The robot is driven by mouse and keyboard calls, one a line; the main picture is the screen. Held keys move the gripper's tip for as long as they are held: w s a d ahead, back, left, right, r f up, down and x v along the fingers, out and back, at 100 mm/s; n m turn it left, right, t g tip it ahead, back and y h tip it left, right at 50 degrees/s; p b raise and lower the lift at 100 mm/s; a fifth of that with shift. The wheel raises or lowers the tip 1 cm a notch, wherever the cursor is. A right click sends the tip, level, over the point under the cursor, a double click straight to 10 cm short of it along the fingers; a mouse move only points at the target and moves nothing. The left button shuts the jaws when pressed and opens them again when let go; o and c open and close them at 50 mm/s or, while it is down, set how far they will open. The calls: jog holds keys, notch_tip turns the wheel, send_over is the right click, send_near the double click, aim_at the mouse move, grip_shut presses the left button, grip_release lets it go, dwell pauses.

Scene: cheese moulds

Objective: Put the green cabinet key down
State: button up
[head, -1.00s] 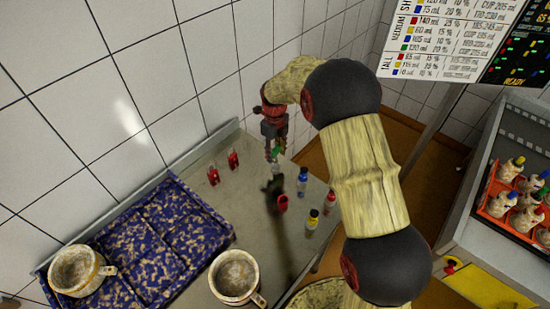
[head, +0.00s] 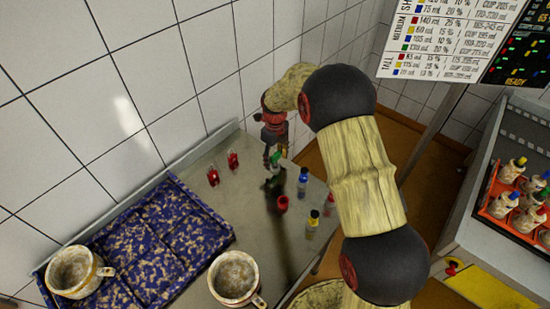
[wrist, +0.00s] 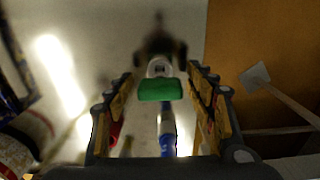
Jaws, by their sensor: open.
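The green cabinet key shows in the wrist view as a green block (wrist: 160,89) with a pale round part behind it, between my fingers. In the head view its green part (head: 276,158) shows at my gripper (head: 274,168), low over the grey metal table (head: 258,234) near the back wall. My gripper (wrist: 160,105) is open, with a finger on each side of the key. I cannot tell whether the key's lower end touches the table.
A blue-topped piece (head: 303,178) stands close right of my gripper, with a red cup-like piece (head: 283,204) in front. A yellow-topped piece (head: 312,222) is nearer. Two red pieces stand left. A blue patterned mat (head: 150,245) and two mugs lie front left.

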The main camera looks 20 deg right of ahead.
notch_tip(320, 180, up, 12)
jog(key=shift+r+p, duration=0.1)
jog(key=shift+p, duration=1.1)
jog(key=s+r+n+t, duration=0.2)
jog(key=s+r+n, duration=1.05)
jog(key=r, duration=0.35)
jog(key=s+r+n+t, duration=0.3)
jog(key=s+n, duration=1.3)
jog(key=s, duration=0.6)
jog(key=shift+n+t, duration=0.3)
jog(key=shift+n, duration=0.05)
jog(key=shift+r, duration=0.1)
jog(key=shift+f+b, duration=0.75)
jog(key=shift+f, duration=0.05)
